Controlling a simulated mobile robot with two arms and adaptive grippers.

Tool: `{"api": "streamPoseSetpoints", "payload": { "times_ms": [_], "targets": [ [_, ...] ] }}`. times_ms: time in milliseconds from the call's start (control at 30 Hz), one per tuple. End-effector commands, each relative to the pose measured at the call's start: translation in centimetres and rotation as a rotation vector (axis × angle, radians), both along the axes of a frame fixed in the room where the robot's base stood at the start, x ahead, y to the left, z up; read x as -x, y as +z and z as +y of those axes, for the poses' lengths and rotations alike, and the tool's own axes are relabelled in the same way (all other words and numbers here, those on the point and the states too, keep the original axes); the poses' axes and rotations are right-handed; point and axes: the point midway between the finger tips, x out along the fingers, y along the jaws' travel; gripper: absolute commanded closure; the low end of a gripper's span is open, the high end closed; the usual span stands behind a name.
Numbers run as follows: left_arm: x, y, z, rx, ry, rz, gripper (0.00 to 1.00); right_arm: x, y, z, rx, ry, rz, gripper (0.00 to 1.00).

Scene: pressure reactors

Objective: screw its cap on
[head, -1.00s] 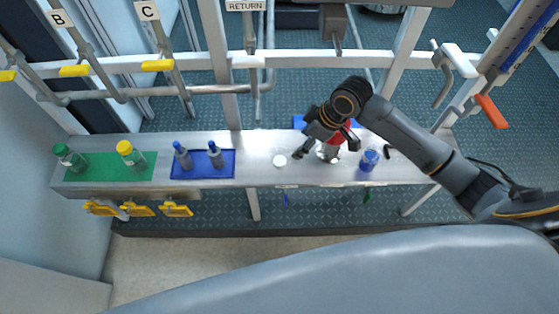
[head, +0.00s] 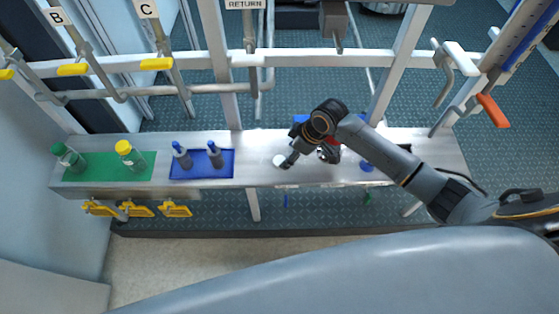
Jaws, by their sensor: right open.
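A small white disc, likely the cap (head: 278,160), lies flat on the metal bench, left of my right gripper. My right gripper (head: 307,161) is open over the bench, and one finger is close beside the disc. I cannot tell whether it touches the disc. A red thing (head: 333,143) shows only in part behind the gripper, so its shape and top are hidden. A bottle with blue on it (head: 366,166) stands to the right, mostly covered by my right arm. My left gripper is not in view.
A blue tray (head: 227,175) holds two blue-grey bottles (head: 182,156). A green mat (head: 108,172) at the left carries a green-capped bottle (head: 66,156) and a yellow-capped bottle (head: 129,156). Pipes and a frame rail (head: 330,62) run behind the bench.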

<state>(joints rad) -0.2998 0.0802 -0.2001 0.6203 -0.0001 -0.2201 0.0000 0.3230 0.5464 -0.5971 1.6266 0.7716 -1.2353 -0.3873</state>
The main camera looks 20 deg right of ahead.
Motion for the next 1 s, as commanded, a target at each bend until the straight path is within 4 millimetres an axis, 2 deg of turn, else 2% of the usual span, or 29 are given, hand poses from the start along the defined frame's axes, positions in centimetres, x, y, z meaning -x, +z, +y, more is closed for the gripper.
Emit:
{"api": "streamPoseSetpoints", "payload": {
  "times_ms": [400, 800, 1000],
  "targets": [
    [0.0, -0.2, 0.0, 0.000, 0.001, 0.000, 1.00, -1.3, -4.3, 2.0, 0.000, -0.001, 0.000, 0.36],
    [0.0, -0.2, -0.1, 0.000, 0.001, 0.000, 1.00, -1.4, -4.6, 2.0, 0.001, 0.000, 0.000, 0.36],
    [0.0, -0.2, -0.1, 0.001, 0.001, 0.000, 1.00, -1.3, -4.6, 2.0, 0.001, 0.000, 0.000, 0.75]
  ]
}}
